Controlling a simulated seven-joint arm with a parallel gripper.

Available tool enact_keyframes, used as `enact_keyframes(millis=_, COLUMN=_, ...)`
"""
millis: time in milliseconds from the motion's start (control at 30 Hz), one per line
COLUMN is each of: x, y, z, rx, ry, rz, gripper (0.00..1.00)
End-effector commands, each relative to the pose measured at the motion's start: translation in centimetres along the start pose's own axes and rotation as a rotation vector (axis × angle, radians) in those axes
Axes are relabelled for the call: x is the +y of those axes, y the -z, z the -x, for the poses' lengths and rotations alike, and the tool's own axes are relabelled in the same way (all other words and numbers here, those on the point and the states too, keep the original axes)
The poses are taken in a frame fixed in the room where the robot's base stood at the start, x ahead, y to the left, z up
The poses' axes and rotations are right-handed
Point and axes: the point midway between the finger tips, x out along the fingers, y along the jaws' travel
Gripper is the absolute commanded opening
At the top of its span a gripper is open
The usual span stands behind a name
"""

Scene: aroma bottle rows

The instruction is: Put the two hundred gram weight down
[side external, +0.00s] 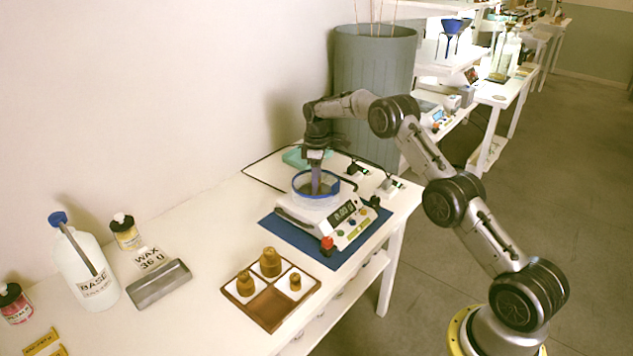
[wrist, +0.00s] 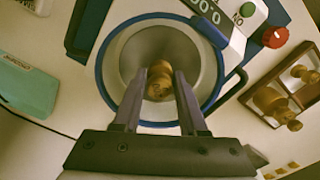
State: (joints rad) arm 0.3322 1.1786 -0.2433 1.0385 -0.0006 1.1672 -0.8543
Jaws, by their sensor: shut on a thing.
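My gripper (side external: 317,188) points down inside the blue-rimmed clear ring (side external: 301,190) on the white scale (side external: 290,208). In the wrist view my gripper (wrist: 160,76) is shut on a brass weight (wrist: 159,88), which sits between the fingertips over the round pan (wrist: 193,62). The ring hides the weight in the side view, and I cannot tell whether it touches the pan. The scale display (side external: 343,211) seems to read zeros. A wooden tray (side external: 262,317) holds brass weights in white-lined compartments; its front compartment is empty.
The scale stands on a blue mat (side external: 327,260). A teal object (side external: 294,158) lies behind it, with cables nearby. A BASE bottle (side external: 88,270), a WAX card (side external: 149,259) and a grey metal block (side external: 160,284) stand at left. A grey bin (side external: 370,90) is behind.

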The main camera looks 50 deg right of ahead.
Motion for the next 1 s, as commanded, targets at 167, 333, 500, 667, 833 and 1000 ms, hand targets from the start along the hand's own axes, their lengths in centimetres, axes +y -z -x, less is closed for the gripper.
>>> enact_keyframes(millis=167, x=0.0, y=0.0, z=-0.1, rx=0.0, ry=0.0, rz=0.0, gripper=0.65)
enact_keyframes(millis=333, x=0.0, y=0.0, z=-0.1, rx=0.0, ry=0.0, rz=0.0, gripper=0.71)
enact_keyframes(millis=500, x=0.0, y=0.0, z=0.0, rx=0.0, ry=0.0, rz=0.0, gripper=0.71)
enact_keyframes(millis=667, x=0.1, y=0.0, z=1.3, rx=0.002, ry=-0.002, rz=0.0, gripper=0.71)
enact_keyframes(millis=833, x=0.1, y=0.1, z=4.6, rx=0.003, ry=-0.003, rz=0.0, gripper=0.71)
enact_keyframes(millis=1000, x=0.1, y=0.1, z=8.1, rx=0.003, ry=-0.002, rz=0.0, gripper=0.71)
